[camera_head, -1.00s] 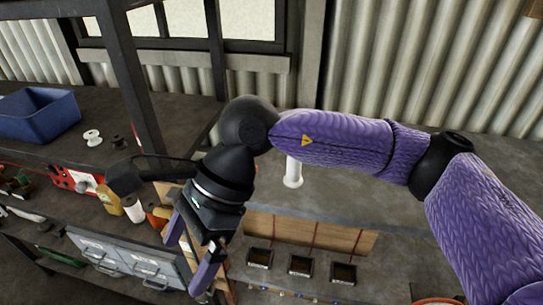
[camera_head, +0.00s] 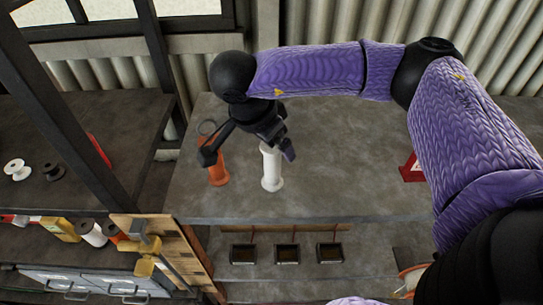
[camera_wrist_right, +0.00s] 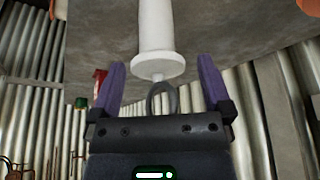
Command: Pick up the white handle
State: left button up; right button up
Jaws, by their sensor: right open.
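The white handle (camera_head: 272,170) stands upright on the grey bench top in the head view. My right gripper (camera_wrist_right: 162,66) is open with a gap on both sides of the handle, and nothing is held. My left gripper is not in view.
An orange handle (camera_head: 218,172) stands just left of the white one, close to my wrist. A red triangular object (camera_head: 412,168) is on the bench to the right. A dark post (camera_head: 75,130) rises at the left. Bench around the white handle's front is clear.

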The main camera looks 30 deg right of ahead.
jog(key=shift+s, duration=0.2)
jog(key=shift+w, duration=0.15)
jog(key=c, duration=0.6)
grip_shut()
